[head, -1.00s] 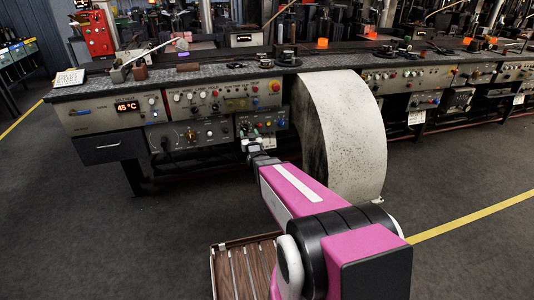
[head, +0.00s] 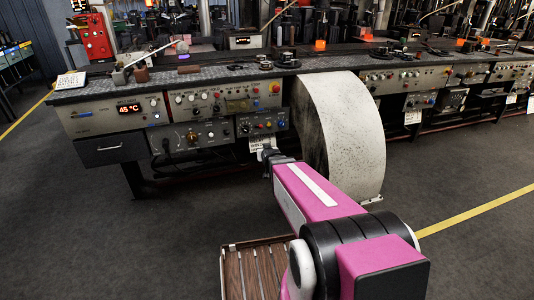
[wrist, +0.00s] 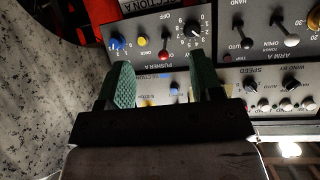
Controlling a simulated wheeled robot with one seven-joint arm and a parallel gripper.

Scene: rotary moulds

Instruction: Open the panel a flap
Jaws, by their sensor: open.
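The bench front carries control panels. In the wrist view, where the lettering appears upside down, a grey panel marked PUSHER A (wrist: 160,38) has blue, yellow and red buttons and a black dial. A panel marked ARM A (wrist: 262,32) is to its right. I cannot tell which part is the panel a flap. My gripper (wrist: 163,78) is open, its two green fingers apart in front of the panels, with nothing seen between them. In the head view my gripper (head: 268,154) is small and dark, low in front of the bench beside the white tag; its fingers are hard to make out.
A large speckled drum (head: 352,135) bulges from the bench just right of my gripper; it fills the wrist view's left side. A drawer (head: 110,148) is at the bench's left end. A white paper tag (head: 262,143) hangs under the panels. The grey floor in front is clear.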

